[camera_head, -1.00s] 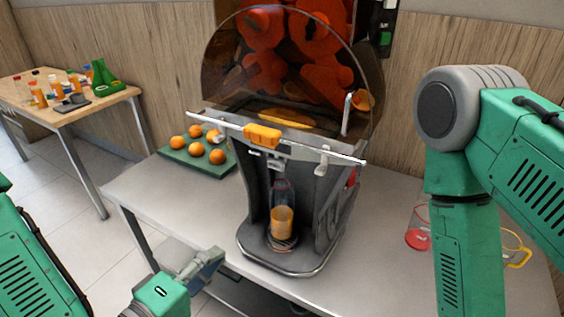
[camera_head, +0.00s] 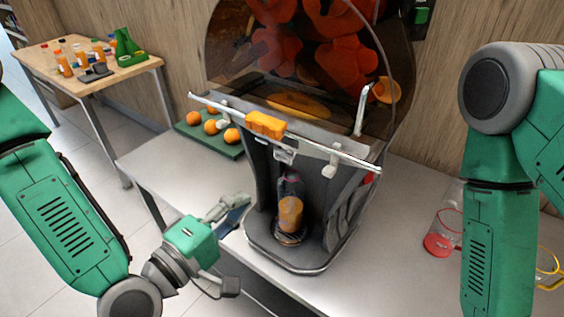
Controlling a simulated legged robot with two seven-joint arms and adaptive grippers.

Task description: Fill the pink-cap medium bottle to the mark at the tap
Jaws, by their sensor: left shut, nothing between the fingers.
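A clear bottle (camera_head: 290,214) stands upright in the bay of the juicer (camera_head: 330,215), under the tap (camera_head: 284,155). Orange juice fills its lower part; the upper part looks dark and clear. I cannot make out a mark or a pink cap on it. My left gripper (camera_head: 236,207) is shut and empty, just left of the juicer's base and apart from the bottle. My right arm comes down at the right edge; its gripper is out of the frame.
A green board with oranges (camera_head: 212,127) lies behind the juicer on the left. A red-bottomed glass (camera_head: 443,235) and a yellow-handled jug (camera_head: 549,268) stand at the right. A wooden table (camera_head: 97,80) with several bottles and a green rack is at the far left.

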